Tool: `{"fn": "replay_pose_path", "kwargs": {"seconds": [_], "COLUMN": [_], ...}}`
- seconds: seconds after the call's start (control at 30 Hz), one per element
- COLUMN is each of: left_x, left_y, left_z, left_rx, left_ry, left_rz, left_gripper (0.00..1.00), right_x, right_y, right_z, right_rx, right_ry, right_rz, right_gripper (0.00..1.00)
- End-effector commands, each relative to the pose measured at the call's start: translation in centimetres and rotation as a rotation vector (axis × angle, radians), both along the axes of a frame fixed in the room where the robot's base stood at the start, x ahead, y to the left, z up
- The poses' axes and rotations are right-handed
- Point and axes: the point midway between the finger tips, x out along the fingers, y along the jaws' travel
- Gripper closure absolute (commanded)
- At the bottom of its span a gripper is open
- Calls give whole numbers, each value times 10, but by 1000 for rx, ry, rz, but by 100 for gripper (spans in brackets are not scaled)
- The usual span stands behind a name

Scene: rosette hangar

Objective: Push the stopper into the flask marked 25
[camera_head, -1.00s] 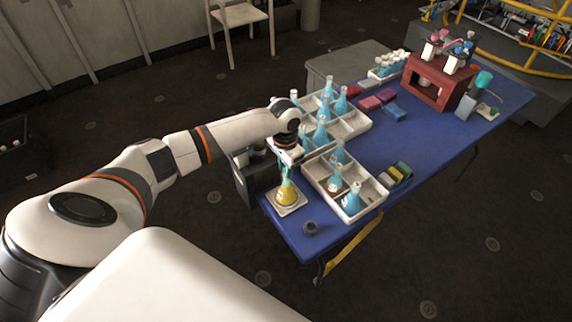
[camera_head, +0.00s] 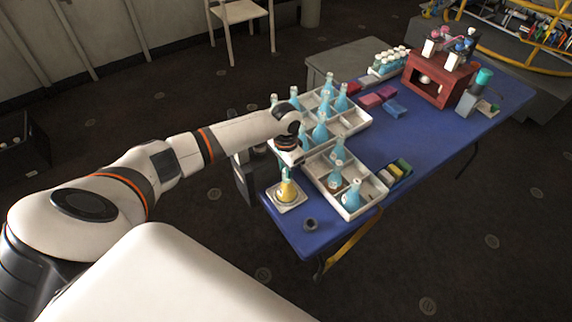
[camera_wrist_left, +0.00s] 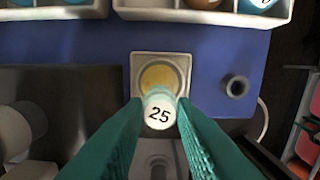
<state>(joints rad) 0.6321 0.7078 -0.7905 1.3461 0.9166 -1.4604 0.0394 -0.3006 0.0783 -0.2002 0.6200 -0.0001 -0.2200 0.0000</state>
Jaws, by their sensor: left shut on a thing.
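My left gripper (camera_head: 287,170) reaches down over the near left corner of the blue table. In the left wrist view its green fingers (camera_wrist_left: 160,104) are shut on a pale stopper (camera_wrist_left: 159,114), whose white round top reads 25. Below them is a flask with yellow liquid (camera_head: 287,190), which also shows in the wrist view (camera_wrist_left: 159,77). The flask stands upright on a white square plate (camera_head: 297,204). The stopper is in line with the flask's neck; the fingers hide the neck, so I cannot tell how deep the stopper sits. My right gripper is out of view.
A white divided tray (camera_head: 372,203) with blue flasks stands right of the plate, and another tray (camera_head: 360,122) with blue flasks stands behind. A small dark ring (camera_head: 310,224) lies near the front edge. A red stand (camera_head: 430,85) is at the far end.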

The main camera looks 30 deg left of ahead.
Motion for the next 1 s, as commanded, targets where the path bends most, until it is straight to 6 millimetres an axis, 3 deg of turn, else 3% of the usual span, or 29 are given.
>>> {"fn": "replay_pose_path", "kwargs": {"seconds": [0.27,0.3,0.43,0.63,0.8,1.0], "left_x": [0,0,0,0,0,0], "left_y": [0,0,0,0,0,0], "left_z": [0,0,0,0,0,0], "left_rx": [0,0,0,0,0,0], "left_ry": [0,0,0,1,1,1], "left_rz": [0,0,0,0,0,0], "left_gripper": [100,73,51,50,29,29], "right_x": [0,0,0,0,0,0], "right_y": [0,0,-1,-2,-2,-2], "right_z": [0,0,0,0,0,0], "right_rx": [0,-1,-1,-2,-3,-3], "right_ry": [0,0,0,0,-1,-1], "right_rz": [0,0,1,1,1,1], "right_gripper": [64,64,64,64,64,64]}}
